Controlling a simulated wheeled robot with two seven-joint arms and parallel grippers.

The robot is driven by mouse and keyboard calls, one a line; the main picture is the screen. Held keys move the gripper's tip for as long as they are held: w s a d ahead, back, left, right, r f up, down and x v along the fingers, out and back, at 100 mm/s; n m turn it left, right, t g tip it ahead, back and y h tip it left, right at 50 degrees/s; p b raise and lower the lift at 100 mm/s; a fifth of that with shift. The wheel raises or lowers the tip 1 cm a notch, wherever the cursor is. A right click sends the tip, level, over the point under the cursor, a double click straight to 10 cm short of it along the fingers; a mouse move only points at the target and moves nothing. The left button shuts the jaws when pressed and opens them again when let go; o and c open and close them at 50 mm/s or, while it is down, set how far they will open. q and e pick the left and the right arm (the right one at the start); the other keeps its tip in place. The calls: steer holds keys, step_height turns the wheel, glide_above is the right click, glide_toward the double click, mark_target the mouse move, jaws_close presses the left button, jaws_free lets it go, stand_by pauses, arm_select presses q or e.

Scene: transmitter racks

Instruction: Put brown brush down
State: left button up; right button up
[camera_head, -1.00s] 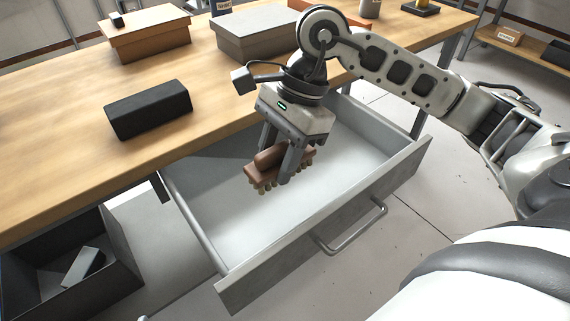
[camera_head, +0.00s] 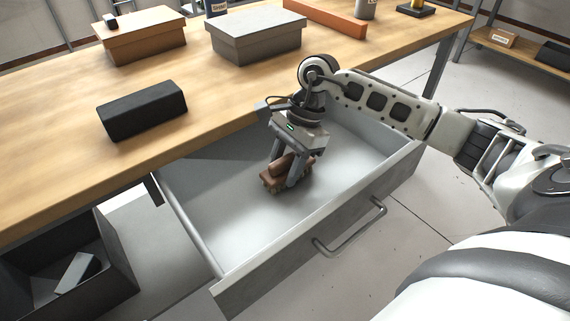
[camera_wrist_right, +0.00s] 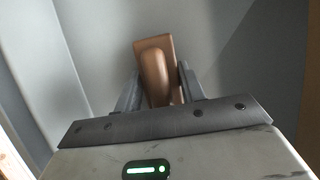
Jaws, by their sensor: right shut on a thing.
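The brown brush (camera_head: 274,180) is inside the open grey drawer (camera_head: 215,215), low over or at its floor; whether it touches the floor I cannot tell. My right gripper (camera_head: 287,176) points down into the drawer and is shut on the brush. In the right wrist view the brush (camera_wrist_right: 157,72) sits between the two fingers of the gripper (camera_wrist_right: 158,90), its handle towards the palm. The bristles are mostly hidden. My left gripper is not in view.
The drawer slides out below a wooden table (camera_head: 60,150). On the table are a black box (camera_head: 142,110), a brown lidded box (camera_head: 138,40) and a grey lidded box (camera_head: 255,42). A dark bin (camera_head: 110,265) stands at lower left. The rest of the drawer is empty.

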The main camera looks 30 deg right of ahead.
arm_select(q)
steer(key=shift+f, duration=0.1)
arm_select(e)
steer(key=o, duration=0.9)
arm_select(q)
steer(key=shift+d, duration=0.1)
arm_select(e)
steer(key=shift+o, duration=0.2)
steer(key=shift+r, duration=0.3)
steer(key=p+v, duration=0.1)
steer(key=v, duration=1)
steer(key=shift+d+r, duration=0.1)
steer(key=shift+r, duration=0.2)
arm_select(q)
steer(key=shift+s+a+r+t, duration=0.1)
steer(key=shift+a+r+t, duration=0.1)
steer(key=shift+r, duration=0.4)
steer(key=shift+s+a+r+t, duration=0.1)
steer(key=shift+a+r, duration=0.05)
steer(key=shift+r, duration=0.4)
